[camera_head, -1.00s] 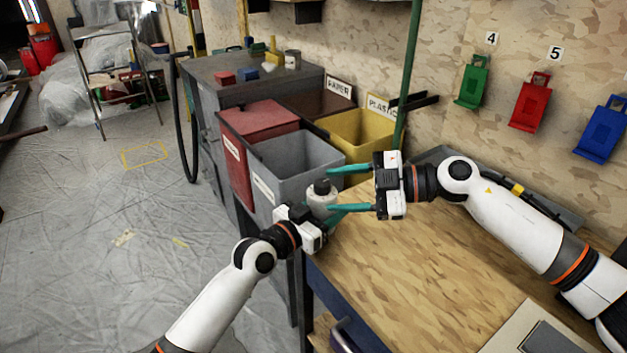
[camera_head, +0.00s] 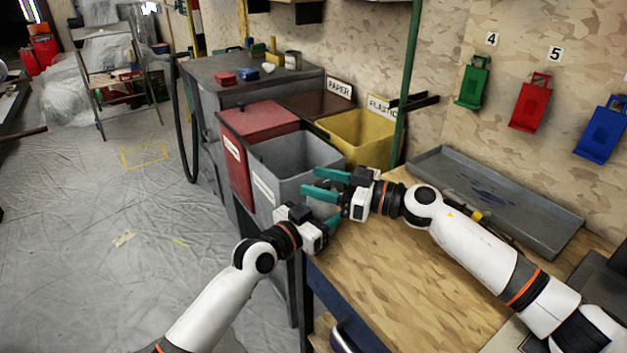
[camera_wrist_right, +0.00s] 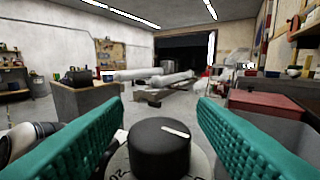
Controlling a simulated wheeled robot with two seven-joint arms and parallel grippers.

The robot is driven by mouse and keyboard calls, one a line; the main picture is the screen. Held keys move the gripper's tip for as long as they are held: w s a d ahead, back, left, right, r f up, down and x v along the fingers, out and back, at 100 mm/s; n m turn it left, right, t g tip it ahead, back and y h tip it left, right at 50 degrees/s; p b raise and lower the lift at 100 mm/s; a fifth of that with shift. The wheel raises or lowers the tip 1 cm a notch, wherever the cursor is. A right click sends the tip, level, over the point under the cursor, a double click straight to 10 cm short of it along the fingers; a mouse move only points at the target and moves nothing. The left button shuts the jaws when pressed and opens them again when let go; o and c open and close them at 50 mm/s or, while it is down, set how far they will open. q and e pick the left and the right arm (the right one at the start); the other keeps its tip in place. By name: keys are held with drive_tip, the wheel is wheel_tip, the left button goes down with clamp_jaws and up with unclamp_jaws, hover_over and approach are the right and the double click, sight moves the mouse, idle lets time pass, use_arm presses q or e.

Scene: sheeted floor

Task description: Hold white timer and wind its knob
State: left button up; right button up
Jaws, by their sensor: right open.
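The white timer shows in the right wrist view with its pale dial (camera_wrist_right: 201,164) at the bottom and its round black knob (camera_wrist_right: 158,150) with a white mark facing the camera.
A grey open bin (camera_head: 290,190) is just behind the grippers, with a red bin (camera_head: 240,160) and a yellow bin (camera_head: 362,132) near it. The wooden bench (camera_head: 400,270) is largely clear. A grey tray (camera_head: 490,190) lies at its back.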

drive_tip(key=shift+x, duration=0.9)
drive_tip(key=shift+c, duration=0.3)
drive_tip(key=c, duration=0.9)
drive_tip(key=shift+m+t, duration=0.3)
drive_tip(key=shift+t, duration=0.1)
drive_tip(key=t+h, duration=0.1)
drive_tip(key=m+t, duration=0.1)
drive_tip(key=shift+w+r+m+t+h, duration=0.2)
drive_tip(key=shift+m+t+h, duration=0.1)
drive_tip(key=shift+h, duration=0.1)
drive_tip(key=shift+w+d+m+t+h, duration=0.1)
drive_tip(key=shift+m+t+h, duration=0.75)
drive_tip(key=shift+t, duration=0.2)
drive_tip(key=shift+w+d+m+t+h, duration=0.1)
drive_tip(key=shift+m+t+h, duration=0.65)
drive_tip(key=shift+m+t, duration=0.25)
drive_tip(key=shift+f, duration=0.1)
drive_tip(key=shift+d+t+h, duration=0.2)
drive_tip(key=shift+t+h, duration=0.05)
drive_tip(key=shift+h, duration=0.25)
